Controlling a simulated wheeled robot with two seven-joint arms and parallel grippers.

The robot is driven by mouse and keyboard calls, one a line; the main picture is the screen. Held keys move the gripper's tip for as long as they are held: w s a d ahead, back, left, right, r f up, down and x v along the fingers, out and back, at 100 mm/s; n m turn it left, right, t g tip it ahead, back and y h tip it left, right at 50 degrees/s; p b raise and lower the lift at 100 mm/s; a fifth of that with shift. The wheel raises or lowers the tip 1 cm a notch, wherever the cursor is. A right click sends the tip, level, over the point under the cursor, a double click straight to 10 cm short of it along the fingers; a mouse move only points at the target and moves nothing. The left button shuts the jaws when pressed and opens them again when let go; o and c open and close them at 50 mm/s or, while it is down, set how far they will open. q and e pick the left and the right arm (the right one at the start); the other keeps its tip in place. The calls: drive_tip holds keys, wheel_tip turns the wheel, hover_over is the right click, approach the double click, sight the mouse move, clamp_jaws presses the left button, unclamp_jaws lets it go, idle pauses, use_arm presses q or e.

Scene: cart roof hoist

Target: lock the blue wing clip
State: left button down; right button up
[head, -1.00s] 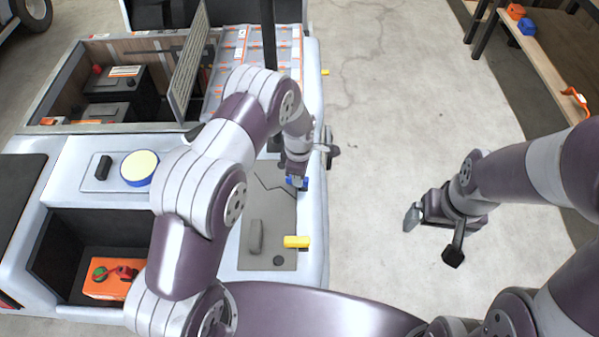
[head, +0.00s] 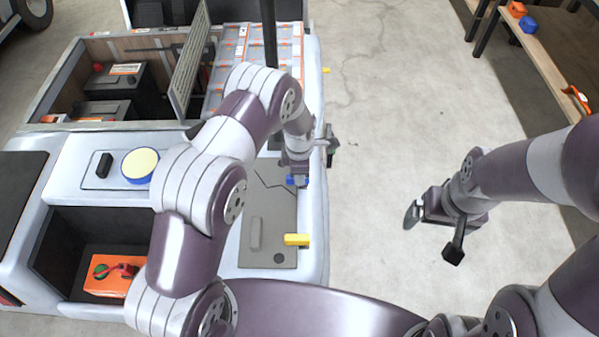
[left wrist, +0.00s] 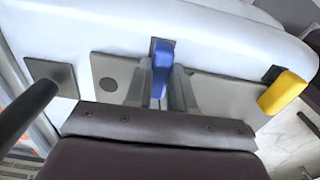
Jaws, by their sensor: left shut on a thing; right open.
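The blue wing clip (head: 297,181) is on the right edge of the grey plate on the cart's white side, mostly covered by my left gripper in the head view. In the left wrist view the blue wing clip (left wrist: 161,62) stands between the two fingers. My left gripper (head: 296,176) is shut on it, and its fingers (left wrist: 163,92) also show in the left wrist view. Whether the clip is locked cannot be told. My right gripper (head: 434,235) is open and empty over bare floor, to the right of the cart.
A yellow clip (head: 296,239) sits nearer on the same edge and shows in the left wrist view (left wrist: 284,92). A dark post (head: 269,60) rises from the cart behind my left arm. A wooden bench (head: 548,65) stands at the far right. The floor between is clear.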

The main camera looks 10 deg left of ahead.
use_arm(q)
drive_tip(key=c, duration=1)
unclamp_jaws()
drive_tip(key=shift+o, duration=0.2)
drive_tip(key=shift+r, duration=0.1)
wheel_tip(320, 180, up, 13)
drive_tip(key=shift+f+p, duration=0.2)
drive_tip(key=shift+p, duration=0.1)
